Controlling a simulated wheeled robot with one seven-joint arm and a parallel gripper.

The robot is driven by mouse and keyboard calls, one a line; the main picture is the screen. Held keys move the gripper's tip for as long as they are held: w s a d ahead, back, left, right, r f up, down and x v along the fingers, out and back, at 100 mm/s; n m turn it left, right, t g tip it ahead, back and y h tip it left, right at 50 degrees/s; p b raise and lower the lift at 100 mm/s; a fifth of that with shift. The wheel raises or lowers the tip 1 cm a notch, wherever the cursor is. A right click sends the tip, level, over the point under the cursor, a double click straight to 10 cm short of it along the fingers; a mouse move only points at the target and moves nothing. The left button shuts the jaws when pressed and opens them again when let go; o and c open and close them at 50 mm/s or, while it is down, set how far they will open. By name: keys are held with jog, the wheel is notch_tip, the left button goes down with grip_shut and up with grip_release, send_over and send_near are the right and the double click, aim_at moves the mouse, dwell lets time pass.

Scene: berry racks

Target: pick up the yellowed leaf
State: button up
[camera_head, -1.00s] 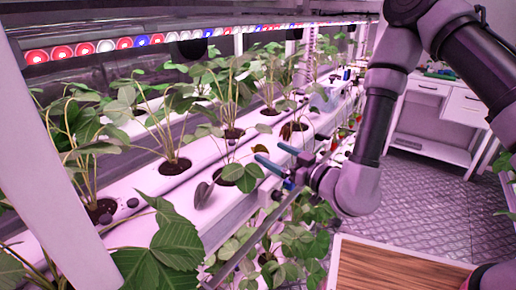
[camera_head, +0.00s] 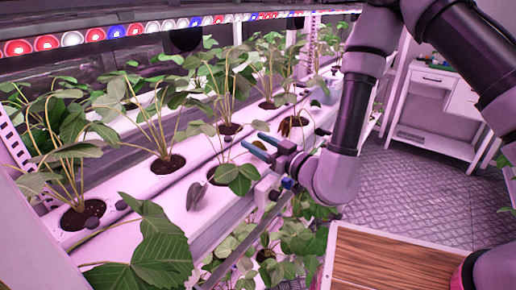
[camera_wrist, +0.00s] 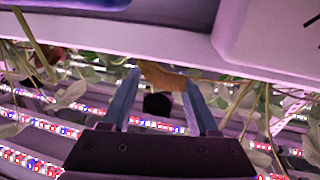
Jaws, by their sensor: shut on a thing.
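The yellowed leaf (camera_wrist: 165,77) is orange-brown and lies between the tips of my two blue fingers in the wrist view. My gripper (camera_wrist: 160,85) is shut on it. In the head view, my gripper (camera_head: 259,145) is beside the white plant rack, above its front edge. I cannot make out the held leaf clearly there.
White growing channels (camera_head: 140,184) with several potted strawberry plants run along the left. A dark grey scoop-like thing (camera_head: 196,195) stands on the front channel. A wood-topped surface (camera_head: 385,262) is at the lower right. Open floor (camera_head: 425,190) lies beyond it.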

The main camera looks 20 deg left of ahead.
aim_at(258, 142)
notch_tip(258, 142, up, 10)
dwell(0.6)
jog(key=shift+c, duration=1.4)
